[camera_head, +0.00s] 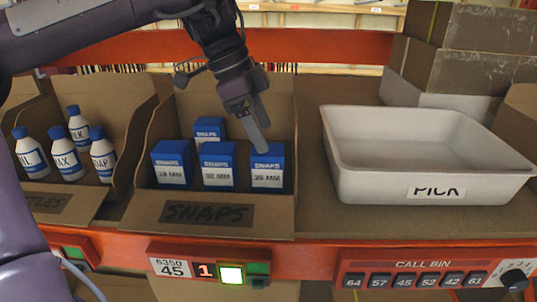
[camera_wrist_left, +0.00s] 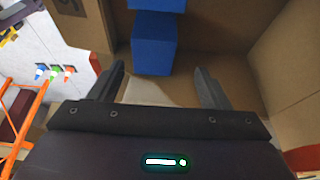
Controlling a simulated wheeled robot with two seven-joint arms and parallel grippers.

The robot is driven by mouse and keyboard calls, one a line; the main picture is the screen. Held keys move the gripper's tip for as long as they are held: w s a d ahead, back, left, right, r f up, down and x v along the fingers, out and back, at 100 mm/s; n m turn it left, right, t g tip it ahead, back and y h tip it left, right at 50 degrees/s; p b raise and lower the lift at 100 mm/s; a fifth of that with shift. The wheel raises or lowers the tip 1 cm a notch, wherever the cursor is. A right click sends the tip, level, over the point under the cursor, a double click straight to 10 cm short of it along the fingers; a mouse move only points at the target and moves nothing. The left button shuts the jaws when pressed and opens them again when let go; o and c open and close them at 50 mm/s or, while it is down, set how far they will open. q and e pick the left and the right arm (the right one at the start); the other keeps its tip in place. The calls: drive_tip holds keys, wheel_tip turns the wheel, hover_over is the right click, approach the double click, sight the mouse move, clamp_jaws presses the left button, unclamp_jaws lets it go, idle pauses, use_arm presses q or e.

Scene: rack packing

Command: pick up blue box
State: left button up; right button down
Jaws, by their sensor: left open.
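Several blue-and-white boxes stand upright in the cardboard SNAPS bin (camera_head: 170,208). Three are in the front row: a left box (camera_head: 170,166), a middle box (camera_head: 217,168) and a right box (camera_head: 267,168). One more box (camera_head: 209,130) stands behind. My left gripper (camera_head: 258,122) points down over the bin, a fingertip overlapping the right box's top edge in the head view. In the left wrist view the gripper (camera_wrist_left: 161,88) is open and empty, with a blue box (camera_wrist_left: 152,56) beyond and between its fingertips. Whether they touch is unclear. My right gripper is out of view.
A white PICK tote (camera_head: 350,185) stands empty to the right. A bin of white bottles (camera_head: 75,165) is at the left. Brown cartons (camera_head: 465,65) are stacked behind the tote. An orange shelf rail (camera_head: 310,262) with buttons runs along the front.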

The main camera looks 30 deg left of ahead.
sight(272, 161)
use_arm(q)
drive_tip(key=shift+s+d+f+p, duration=0.1)
drive_tip(key=shift+d+f+p, duration=0.25)
drive_tip(key=shift+f, duration=0.25)
drive_tip(key=shift+d+f+p, duration=0.25)
drive_tip(key=shift+d+f, duration=0.05)
drive_tip(key=shift+f, duration=0.3)
drive_tip(key=f+p, duration=0.1)
drive_tip(key=f, duration=0.1)
drive_tip(key=f+p, duration=0.1)
drive_tip(key=shift+d+f, duration=0.35)
drive_tip(key=shift+w+d+f, duration=0.1)
drive_tip(key=shift+w+f, duration=0.3)
drive_tip(key=shift+f, duration=0.1)
drive_tip(key=shift+d, duration=0.1)
drive_tip(key=shift+s, duration=0.1)
drive_tip(key=shift+c, duration=0.9)
drive_tip(key=c, duration=1)
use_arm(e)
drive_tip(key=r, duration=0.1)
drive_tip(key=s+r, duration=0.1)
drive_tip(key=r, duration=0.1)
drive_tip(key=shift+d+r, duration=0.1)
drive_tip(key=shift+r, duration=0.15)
